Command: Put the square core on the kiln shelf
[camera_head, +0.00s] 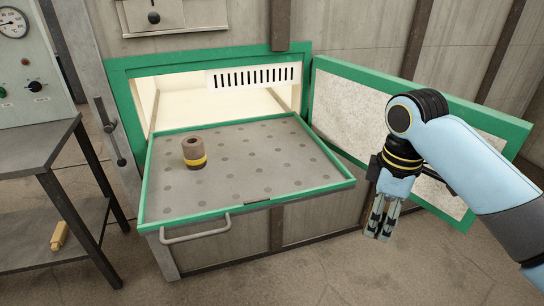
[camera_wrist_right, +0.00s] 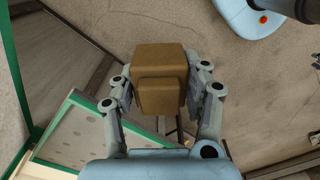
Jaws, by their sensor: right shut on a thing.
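The square core (camera_wrist_right: 161,78) is a brown, stepped block with rounded edges. My right gripper (camera_wrist_right: 161,92) is shut on it, with one finger on each side of the block. In the head view, my right gripper (camera_head: 379,228) hangs pointing down, right of the kiln shelf and outside its rim. The core cannot be made out there. The kiln shelf (camera_head: 262,186) is a grey, dotted slab with a green rim, pulled out of the open kiln. Its corner shows at lower left in the wrist view (camera_wrist_right: 78,128). My left gripper is out of view.
A brown round core with a yellow band (camera_head: 194,154) stands on the shelf's left part. The rest of the shelf is bare. The open kiln door (camera_head: 350,110) stands behind my right gripper. A handle (camera_head: 196,232) juts from the shelf's front. A metal table (camera_head: 35,150) stands at left.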

